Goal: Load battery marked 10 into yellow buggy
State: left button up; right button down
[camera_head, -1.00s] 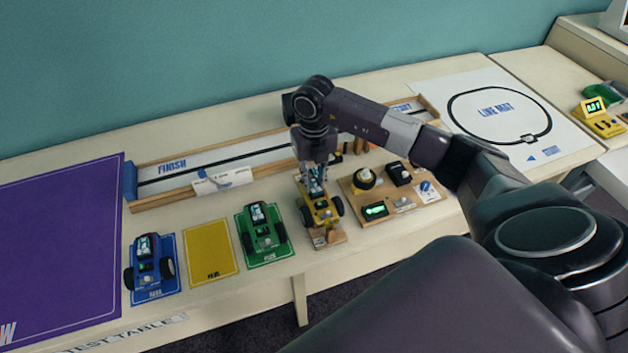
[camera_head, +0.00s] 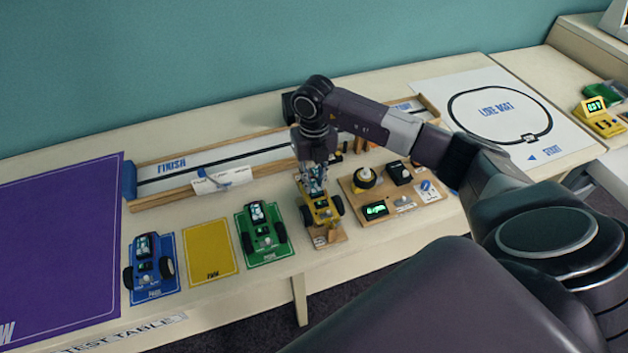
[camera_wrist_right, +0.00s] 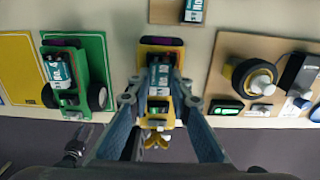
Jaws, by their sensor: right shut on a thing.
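The yellow buggy (camera_head: 322,213) stands on a small wooden stand (camera_head: 328,238) near the table's front edge. It also shows in the right wrist view (camera_wrist_right: 158,107). My right gripper (camera_head: 315,184) points down over its rear part. In the wrist view its fingers (camera_wrist_right: 160,78) are shut on a teal and white battery (camera_wrist_right: 160,72), lined up with the buggy's top. I cannot tell whether the battery is fully seated, and its number is not readable. My left gripper is out of view.
The green buggy (camera_head: 262,233) and blue buggy (camera_head: 150,265) stand to the left, with an empty yellow mat (camera_head: 211,250) between. A wooden board with devices (camera_head: 386,222) is close on the right. Another battery (camera_wrist_right: 193,8) lies behind, in the wrist view.

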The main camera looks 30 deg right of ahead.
jog(key=c, duration=1.7)
grip_release()
jog(key=shift+o, duration=0.5)
jog(key=o, duration=0.3)
jog(key=shift+r+p, duration=2.05)
jog(key=shift+r, duration=1)
